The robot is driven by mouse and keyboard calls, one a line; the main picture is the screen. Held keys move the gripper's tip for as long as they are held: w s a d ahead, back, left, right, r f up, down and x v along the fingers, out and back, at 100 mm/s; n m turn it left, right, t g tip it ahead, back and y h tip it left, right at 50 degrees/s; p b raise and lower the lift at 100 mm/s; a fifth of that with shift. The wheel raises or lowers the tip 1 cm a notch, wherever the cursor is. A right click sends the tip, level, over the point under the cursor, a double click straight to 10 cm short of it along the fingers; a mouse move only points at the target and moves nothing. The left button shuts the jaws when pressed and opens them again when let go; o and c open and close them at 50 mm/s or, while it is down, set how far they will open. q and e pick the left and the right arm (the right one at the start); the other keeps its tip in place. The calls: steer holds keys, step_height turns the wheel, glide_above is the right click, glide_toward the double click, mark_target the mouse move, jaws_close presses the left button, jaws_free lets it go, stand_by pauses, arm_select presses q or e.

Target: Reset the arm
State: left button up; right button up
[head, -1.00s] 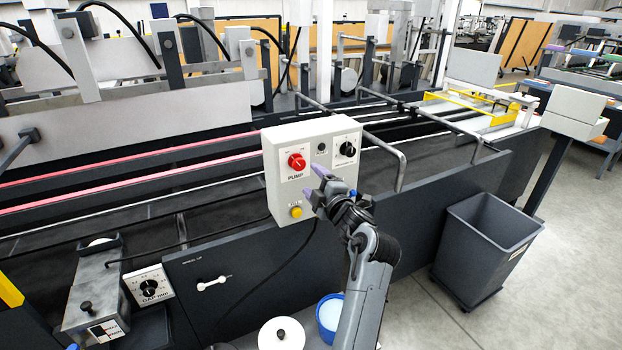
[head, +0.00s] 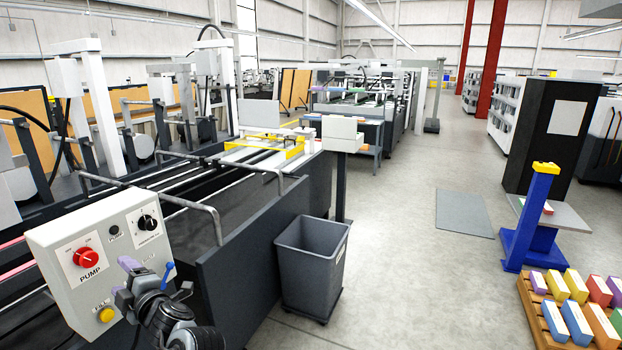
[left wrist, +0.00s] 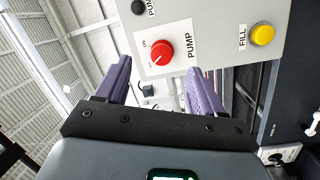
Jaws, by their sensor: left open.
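The pale control box (head: 100,255) stands at the lower left of the head view. It carries a red PUMP knob (head: 86,258), a black knob (head: 147,222) and a yellow button (head: 105,314). My left gripper (head: 146,278) is in front of the box's lower right part, and my arm hides some of it. In the left wrist view, my left gripper (left wrist: 160,68) has its two purple fingers apart with nothing between them. The red knob (left wrist: 162,50) and yellow FILL button (left wrist: 262,35) lie beyond the fingers, apart from them. My right gripper is not in view.
A grey bin (head: 312,262) stands on the floor beside the machine's dark side panel (head: 255,250). Coloured cartons (head: 575,320) sit on a wooden pallet at the lower right, near a blue stand (head: 533,222).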

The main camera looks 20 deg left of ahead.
arm_select(q)
steer(key=s+d+f+m+t+h, duration=0.3)
steer(key=d+f+m+t+h, duration=0.4)
steer(key=d+f+m+h, duration=0.95)
steer(key=s+d+f+m+g+h, duration=0.1)
steer(key=s+d+f+m+g, duration=0.3)
steer(key=s+d+f+m, duration=0.6)
steer(key=s+d+f+m+g+h, duration=0.1)
steer(key=s+d+f+m+g, duration=0.2)
steer(key=s+d+g, duration=0.7)
steer(key=s+a+r+t+p, duration=0.1)
steer(key=r+t+p, duration=0.1)
steer(key=r+p, duration=1.5)
steer(key=s+r+t+p, duration=0.2)
steer(key=r+t+p, duration=0.1)
steer(key=r+p, duration=1.5)
steer(key=shift+a, duration=0.35)
steer(key=shift+s+r+y, duration=0.1)
steer(key=shift+y, duration=0.15)
